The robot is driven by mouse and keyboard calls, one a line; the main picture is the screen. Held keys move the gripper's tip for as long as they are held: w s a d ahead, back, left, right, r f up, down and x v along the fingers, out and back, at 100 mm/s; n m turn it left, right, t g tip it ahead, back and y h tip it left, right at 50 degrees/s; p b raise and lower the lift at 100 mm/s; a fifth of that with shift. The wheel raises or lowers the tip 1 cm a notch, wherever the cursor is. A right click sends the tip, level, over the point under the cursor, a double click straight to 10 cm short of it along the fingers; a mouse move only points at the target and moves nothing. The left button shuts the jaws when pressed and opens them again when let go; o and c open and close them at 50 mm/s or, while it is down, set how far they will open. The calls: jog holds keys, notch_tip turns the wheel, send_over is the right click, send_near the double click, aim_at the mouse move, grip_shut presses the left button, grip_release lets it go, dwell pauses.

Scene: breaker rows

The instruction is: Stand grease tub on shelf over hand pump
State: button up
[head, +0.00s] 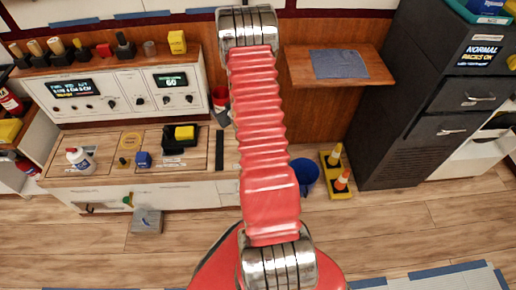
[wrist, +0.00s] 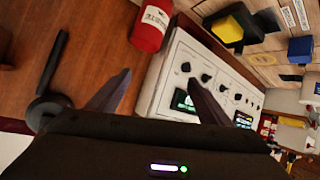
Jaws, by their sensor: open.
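A red cylinder with a white label, which looks like the grease tub (wrist: 152,25), is beside the control console in the wrist view, beyond my fingertips and apart from them. In the head view a bit of red (head: 220,98) shows at the console's right end, mostly behind my arm. My gripper (wrist: 160,76) is open and empty; my arm hides it in the head view. The wooden wall shelf (head: 298,66) is at the upper right of the head view, bearing only a flat grey-blue mat (head: 340,64). I cannot identify the hand pump.
The console (head: 130,95) stands at the back of the bench, left of my arm. A yellow block on a black holder (head: 182,138) and a white bottle (head: 80,160) are on the bench. A dark cabinet (head: 425,110) stands right of the shelf. A blue bucket (head: 305,175) is below.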

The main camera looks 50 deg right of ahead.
jog(key=s+d+f+m+t+h, duration=0.1)
jog(key=s+f, duration=0.6)
jog(key=f, duration=0.3)
jog(key=s+d+f+m+t+h, duration=0.1)
jog(key=s+d+f+m+h, duration=0.1)
jog(key=s+f, duration=0.6)
jog(key=s+a+f+m+h, duration=0.1)
jog(key=s+a+f, duration=0.3)
jog(key=s+f, duration=0.3)
jog(key=shift+m+h, duration=0.3)
jog(key=shift+x, duration=4.25)
jog(key=shift+r, duration=0.15)
jog(key=shift+r+x, duration=0.2)
jog(key=shift+x, duration=1.1)
jog(key=shift+r+x, duration=0.25)
jog(key=shift+x, duration=1.05)
jog(key=shift+w+f, duration=0.1)
jog(key=shift+f, duration=0.1)
